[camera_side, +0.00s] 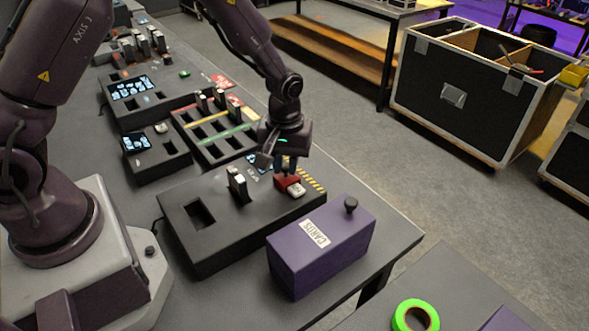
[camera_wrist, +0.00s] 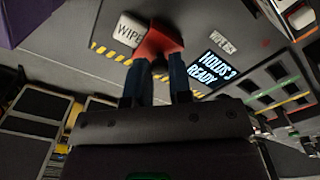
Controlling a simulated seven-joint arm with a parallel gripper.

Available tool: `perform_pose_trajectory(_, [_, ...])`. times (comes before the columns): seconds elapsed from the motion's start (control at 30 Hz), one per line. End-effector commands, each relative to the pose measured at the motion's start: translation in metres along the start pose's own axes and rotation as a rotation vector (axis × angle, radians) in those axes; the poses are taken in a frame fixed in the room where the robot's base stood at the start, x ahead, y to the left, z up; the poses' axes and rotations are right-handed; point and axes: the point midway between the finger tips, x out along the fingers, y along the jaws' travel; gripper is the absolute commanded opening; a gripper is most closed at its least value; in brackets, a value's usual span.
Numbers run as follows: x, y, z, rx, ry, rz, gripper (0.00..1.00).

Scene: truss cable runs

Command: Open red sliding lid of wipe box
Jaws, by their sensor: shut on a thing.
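The red sliding lid (camera_side: 285,182) is on the right part of the black box unit (camera_side: 205,242) in the side view. A white piece (camera_side: 297,190) lies right beside it. In the wrist view the red lid (camera_wrist: 158,38) is at top centre, next to the white piece marked WIPE (camera_wrist: 130,30). My gripper (camera_side: 286,168) points down over the lid. In the wrist view my gripper (camera_wrist: 158,65) has its two dark fingers shut on a red part of the lid. The fingers hide some of that part.
A purple box labelled CARDS (camera_side: 322,250) with a black knob stands close in front. An upright silver piece (camera_side: 238,183) and an empty square slot (camera_side: 200,213) are on the unit to the left. Yellow-black hazard stripes (camera_side: 312,180) and a lit HOLDS display (camera_wrist: 212,68) lie near the lid.

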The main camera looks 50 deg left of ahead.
Motion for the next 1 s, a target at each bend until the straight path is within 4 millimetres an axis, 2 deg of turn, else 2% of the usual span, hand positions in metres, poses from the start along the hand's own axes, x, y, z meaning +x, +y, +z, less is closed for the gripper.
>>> perform_pose_trajectory(0.1, [-0.001,-0.01,-0.011,-0.002,0.003,0.003,0.0])
perform_pose_trajectory(0.4, [-0.001,-0.012,-0.012,0.003,0.003,0.004,0.0])
perform_pose_trajectory(0.43, [-0.001,-0.012,-0.012,0.003,0.003,0.004,0.24])
perform_pose_trajectory(0.5, [-0.001,-0.012,-0.012,0.003,0.003,0.004,0.4])
perform_pose_trajectory(0.53, [-0.001,-0.012,-0.012,0.003,0.002,0.004,0.44])
perform_pose_trajectory(0.83, [-0.002,-0.012,-0.012,0.002,0.002,0.004,0.44])
perform_pose_trajectory(1.0, [-0.022,-0.011,-0.013,0.003,0.006,0.007,0.44])
